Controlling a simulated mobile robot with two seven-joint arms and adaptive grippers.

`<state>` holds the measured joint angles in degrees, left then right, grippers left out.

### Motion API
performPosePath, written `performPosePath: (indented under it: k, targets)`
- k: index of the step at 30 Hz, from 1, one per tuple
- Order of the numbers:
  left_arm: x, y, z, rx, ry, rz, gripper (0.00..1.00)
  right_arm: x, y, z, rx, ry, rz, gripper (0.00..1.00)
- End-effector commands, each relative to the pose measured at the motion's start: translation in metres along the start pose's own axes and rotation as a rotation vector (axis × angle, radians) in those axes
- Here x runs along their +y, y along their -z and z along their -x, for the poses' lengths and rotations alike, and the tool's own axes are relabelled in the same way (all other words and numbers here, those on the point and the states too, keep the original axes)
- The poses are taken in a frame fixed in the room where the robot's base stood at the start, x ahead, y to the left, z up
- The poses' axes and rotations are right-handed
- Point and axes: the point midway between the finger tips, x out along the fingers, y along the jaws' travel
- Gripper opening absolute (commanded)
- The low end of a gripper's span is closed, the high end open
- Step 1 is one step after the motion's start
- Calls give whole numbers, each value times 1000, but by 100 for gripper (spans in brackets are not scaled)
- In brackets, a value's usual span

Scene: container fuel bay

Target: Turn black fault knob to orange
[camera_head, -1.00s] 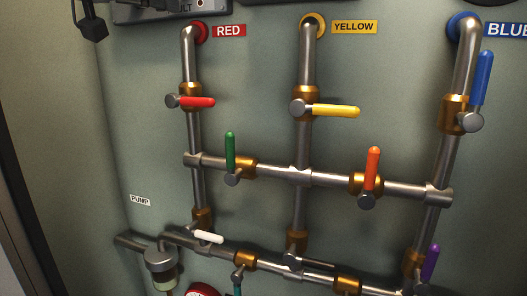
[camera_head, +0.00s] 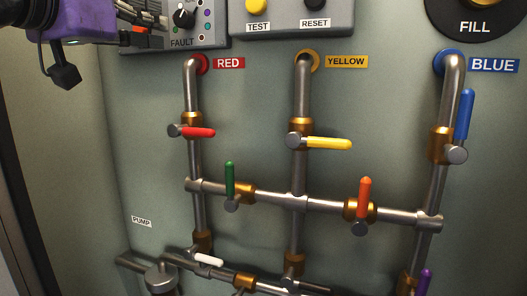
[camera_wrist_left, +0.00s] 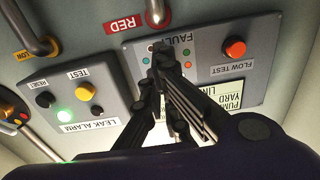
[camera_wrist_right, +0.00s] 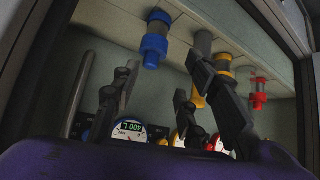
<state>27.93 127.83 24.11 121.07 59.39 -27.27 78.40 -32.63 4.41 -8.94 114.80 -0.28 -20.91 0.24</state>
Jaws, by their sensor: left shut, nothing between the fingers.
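The black fault knob (camera_head: 184,19) sits on the grey FAULT panel (camera_head: 215,40) at the top of the head view. Small coloured dots stand around it; I cannot make out for certain which is orange or where the knob points. My left gripper (camera_head: 160,20) is at the top left, its fingers just left of the knob. In the left wrist view my left gripper (camera_wrist_left: 160,62) is shut and empty in front of the upside-down FAULT panel (camera_wrist_left: 205,75), hiding the knob; contact cannot be told. My right gripper (camera_wrist_right: 160,80) is open and empty in the right wrist view.
A grey box with TEST and RESET buttons (camera_head: 290,20) is right of the FAULT panel. Below are pipes with coloured valve handles, including red (camera_head: 198,132), yellow (camera_head: 328,143) and orange (camera_head: 365,195). A red FLOW TEST button (camera_wrist_left: 235,48) shares the FAULT panel.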

Motion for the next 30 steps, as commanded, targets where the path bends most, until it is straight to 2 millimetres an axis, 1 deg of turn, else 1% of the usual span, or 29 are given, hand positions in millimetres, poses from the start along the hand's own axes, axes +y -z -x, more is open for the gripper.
performPosePath:
  k: [10,12,14,17,20,26,30]
  targets:
    - [-1,0,1,-2,2,0,0,0,-4,0,-8,0,0,40]
    - [-1,4,4,-5,9,-8,0,0,2,1,0,-1,0,40]
    - [-4,14,7,-10,27,-24,0,1,15,4,17,-1,-1,40]
    - [-7,20,8,-17,35,-173,0,-1,18,8,21,2,-4,40]
    - [-11,25,9,-24,38,-387,0,-4,22,11,23,8,-5,40]
    - [-14,35,10,-35,34,-859,0,-9,18,14,8,22,0,40]
    - [-15,41,11,-39,28,-1188,0,-9,15,16,0,24,1,40]
